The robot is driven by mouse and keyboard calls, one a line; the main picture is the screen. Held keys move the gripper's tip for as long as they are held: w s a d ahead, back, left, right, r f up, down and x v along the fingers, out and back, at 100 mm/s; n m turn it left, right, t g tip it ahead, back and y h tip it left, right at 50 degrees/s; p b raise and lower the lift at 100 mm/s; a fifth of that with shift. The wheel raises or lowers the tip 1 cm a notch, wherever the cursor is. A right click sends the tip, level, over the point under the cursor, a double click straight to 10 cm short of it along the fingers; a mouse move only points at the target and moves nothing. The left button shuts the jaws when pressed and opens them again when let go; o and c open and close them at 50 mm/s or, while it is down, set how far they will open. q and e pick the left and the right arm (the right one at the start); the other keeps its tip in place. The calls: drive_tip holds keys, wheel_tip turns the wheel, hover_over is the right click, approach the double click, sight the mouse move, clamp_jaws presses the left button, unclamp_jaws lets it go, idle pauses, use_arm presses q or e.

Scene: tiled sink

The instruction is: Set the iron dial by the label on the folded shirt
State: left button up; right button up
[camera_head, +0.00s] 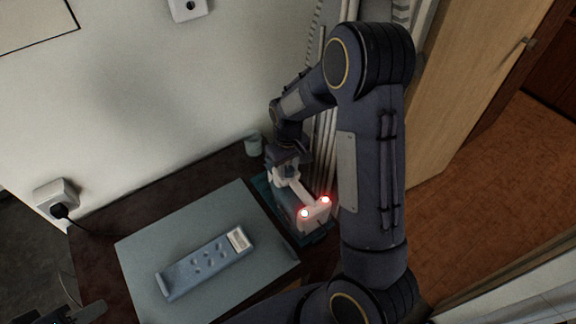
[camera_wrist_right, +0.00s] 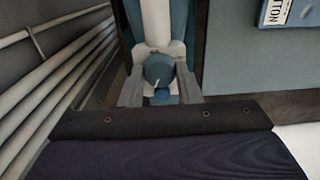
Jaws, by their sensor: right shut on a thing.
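The folded blue shirt (camera_head: 186,282) lies on a grey-green board. Its white label (camera_head: 240,240) shows at its right end; in the right wrist view the label (camera_wrist_right: 275,12) is cut off and reads "TON". The iron (camera_head: 285,190) stands on a teal base right of the board, with two red lights at its near end. My right gripper (camera_head: 285,160) is over the iron's far end. In the right wrist view its fingers are shut on the round blue-grey dial (camera_wrist_right: 158,68), which bears a pale pointer line. My left gripper (camera_head: 75,314) is partly visible at the lower left, apart from everything.
The grey-green board (camera_head: 135,248) covers most of the dark table. A small pale cup (camera_head: 253,145) stands behind the iron. White pipes (camera_head: 325,150) run close to the iron's right. A plugged wall socket (camera_head: 58,200) is at the left. My right arm hides the table's right side.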

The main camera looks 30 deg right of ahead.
sight(288, 169)
drive_tip(key=m+b, duration=0.1)
drive_tip(key=m, duration=0.2)
drive_tip(key=shift+m, duration=1.9)
drive_tip(key=o, duration=1)
wheel_tip(288, 169, up, 8)
drive_tip(key=shift+f+b, duration=0.1)
drive_tip(key=shift+b, duration=0.2)
